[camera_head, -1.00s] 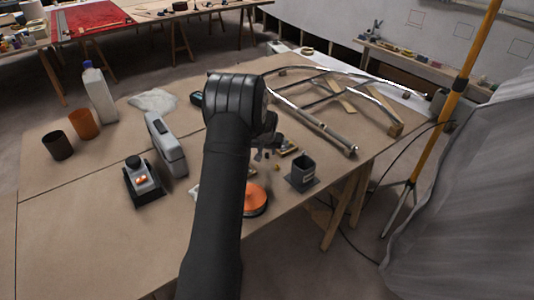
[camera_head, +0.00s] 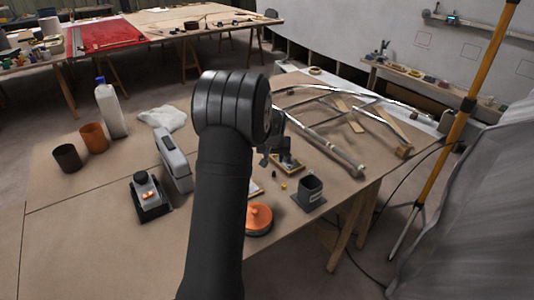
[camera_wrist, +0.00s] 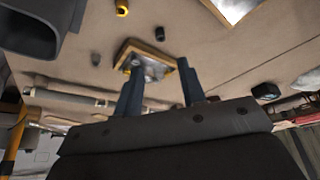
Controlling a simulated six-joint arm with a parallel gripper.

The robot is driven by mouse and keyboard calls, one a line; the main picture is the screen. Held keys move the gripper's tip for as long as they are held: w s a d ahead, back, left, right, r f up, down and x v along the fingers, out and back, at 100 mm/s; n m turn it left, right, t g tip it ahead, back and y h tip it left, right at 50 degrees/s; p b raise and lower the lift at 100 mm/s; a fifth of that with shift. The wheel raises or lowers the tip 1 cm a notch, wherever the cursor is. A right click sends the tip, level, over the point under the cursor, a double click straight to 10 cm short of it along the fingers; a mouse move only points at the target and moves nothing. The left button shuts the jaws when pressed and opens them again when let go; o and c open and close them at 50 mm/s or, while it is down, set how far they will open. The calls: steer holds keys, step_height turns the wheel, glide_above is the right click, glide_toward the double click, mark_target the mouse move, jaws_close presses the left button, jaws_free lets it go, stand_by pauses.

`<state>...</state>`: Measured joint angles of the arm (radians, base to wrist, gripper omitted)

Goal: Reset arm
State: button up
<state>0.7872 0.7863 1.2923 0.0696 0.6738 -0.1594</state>
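My gripper (camera_head: 270,152) hangs over the workbench (camera_head: 90,225), mostly hidden behind my own dark arm in the head view. In the wrist view its two fingers (camera_wrist: 160,76) stand apart with nothing seen held between them. A small wood-framed tray (camera_head: 288,163) lies on the bench near the gripper. It also shows beyond the fingertips in the wrist view (camera_wrist: 128,47).
A grey square cup (camera_head: 311,190) and an orange disc (camera_head: 259,217) stand close to my arm. A metal frame (camera_head: 330,143) lies at the back right. A grey case (camera_head: 174,160), a black-based device (camera_head: 148,196), a white bottle (camera_head: 112,115) and two cups stand left. The front left is clear.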

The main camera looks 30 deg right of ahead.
mark_target(274, 172)
steer(key=x, duration=1.2)
steer(key=shift+s, duration=0.1)
steer(key=shift+r, duration=1.25)
steer(key=shift+f, duration=0.1)
